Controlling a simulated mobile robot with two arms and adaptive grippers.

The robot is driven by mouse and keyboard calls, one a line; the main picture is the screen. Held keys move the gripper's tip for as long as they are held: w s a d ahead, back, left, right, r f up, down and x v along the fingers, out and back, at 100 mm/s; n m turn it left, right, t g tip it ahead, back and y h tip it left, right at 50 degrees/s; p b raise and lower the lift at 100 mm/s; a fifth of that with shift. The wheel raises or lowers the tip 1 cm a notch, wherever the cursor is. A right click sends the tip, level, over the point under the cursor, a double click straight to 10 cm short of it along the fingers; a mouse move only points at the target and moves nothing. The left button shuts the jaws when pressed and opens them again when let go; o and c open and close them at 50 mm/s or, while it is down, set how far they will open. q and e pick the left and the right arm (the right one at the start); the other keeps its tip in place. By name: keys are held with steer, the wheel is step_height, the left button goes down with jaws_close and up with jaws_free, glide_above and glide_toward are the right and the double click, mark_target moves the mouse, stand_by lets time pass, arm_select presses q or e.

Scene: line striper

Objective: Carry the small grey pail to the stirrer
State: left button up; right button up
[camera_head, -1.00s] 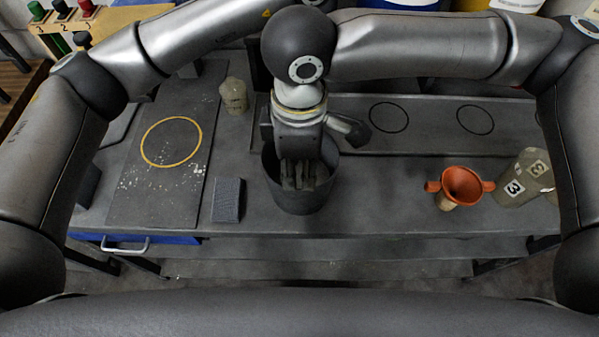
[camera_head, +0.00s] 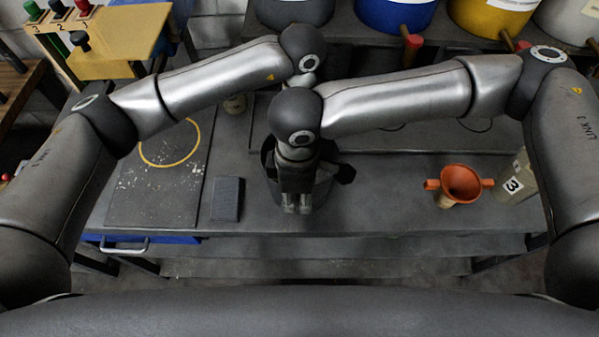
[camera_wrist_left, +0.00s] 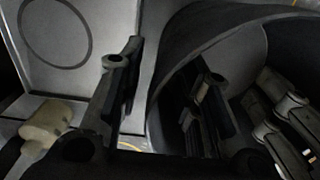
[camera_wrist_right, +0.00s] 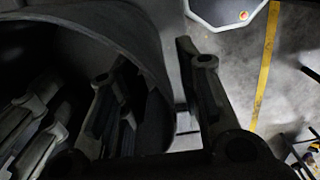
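The small grey pail (camera_head: 325,182) stands upright on the bench near the middle, partly covered by my right arm. My right gripper (camera_head: 297,208) is at the pail's near side. In the right wrist view my right gripper (camera_wrist_right: 160,85) has one finger inside the pail and one outside, with the wall between and gaps showing. My left gripper is hidden in the head view. In the left wrist view my left gripper (camera_wrist_left: 165,80) straddles the pail's wall (camera_wrist_left: 180,55) the same way, apart from it. I cannot tell which thing is the stirrer.
A dark board with a yellow ring (camera_head: 190,155) lies left, with a grey block (camera_head: 227,198) beside the pail. An orange funnel (camera_head: 461,184) and a bottle marked 3 (camera_head: 510,185) stand right. Drums (camera_head: 395,12) line the back.

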arm_select(q)
steer(key=c, duration=0.7)
arm_select(e)
steer(key=c, duration=0.7)
arm_select(q)
jaws_close()
arm_select(e)
jaws_close()
arm_select(q)
steer(key=shift+w+r, duration=0.1)
steer(key=shift+r, duration=0.05)
arm_select(e)
steer(key=shift+r, duration=0.1)
